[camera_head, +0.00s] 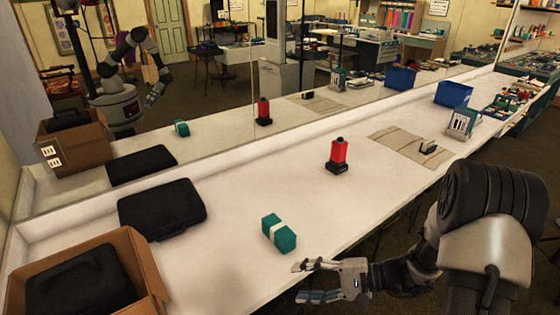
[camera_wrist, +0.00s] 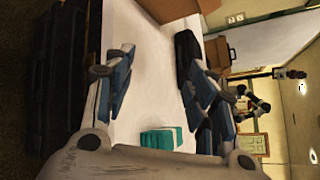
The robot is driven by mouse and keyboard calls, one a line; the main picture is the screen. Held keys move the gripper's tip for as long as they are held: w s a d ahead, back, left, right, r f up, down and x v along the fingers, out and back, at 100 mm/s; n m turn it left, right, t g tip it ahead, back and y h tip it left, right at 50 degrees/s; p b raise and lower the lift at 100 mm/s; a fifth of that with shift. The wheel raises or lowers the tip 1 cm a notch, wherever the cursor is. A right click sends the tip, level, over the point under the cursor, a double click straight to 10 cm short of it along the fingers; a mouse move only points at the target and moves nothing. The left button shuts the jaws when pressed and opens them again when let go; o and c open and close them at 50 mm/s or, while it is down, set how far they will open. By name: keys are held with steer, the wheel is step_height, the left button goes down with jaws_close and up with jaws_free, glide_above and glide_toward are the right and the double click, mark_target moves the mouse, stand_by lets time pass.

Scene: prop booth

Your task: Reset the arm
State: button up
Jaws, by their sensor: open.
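My gripper (camera_head: 312,281) is at the near edge of the white counter, at the lower middle of the head view. Its fingers are spread and point left, with nothing between them. In the wrist view my gripper (camera_wrist: 157,80) shows its two blue-grey fingers wide apart, with white counter between them. A teal box with a pale band (camera_head: 279,233) lies on the counter just beyond and left of the fingertips, apart from them. The teal box also shows in the wrist view (camera_wrist: 162,139). My arm reaches in from the right of the head view.
On the white counter (camera_head: 240,200) are a black case (camera_head: 162,207), an open cardboard box (camera_head: 148,268) holding another black case (camera_head: 80,284), a red-and-black device (camera_head: 338,156), a beige mat (camera_head: 400,146) and a blue bin (camera_head: 453,94). A mirror runs behind the counter.

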steer(key=s+a+r+n+g+h, duration=0.1)
steer(key=s+r+n+g+h, duration=0.4)
steer(key=s+r, duration=0.6)
steer(key=s+d+r+n+t+h, duration=0.3)
steer(key=s+d+r+t+h, duration=0.4)
steer(key=s+d+h, duration=0.1)
steer(key=shift+s+d+r+n+h, duration=0.35)
steer(key=shift+s+r+n+h, duration=0.1)
steer(key=shift+h, duration=0.15)
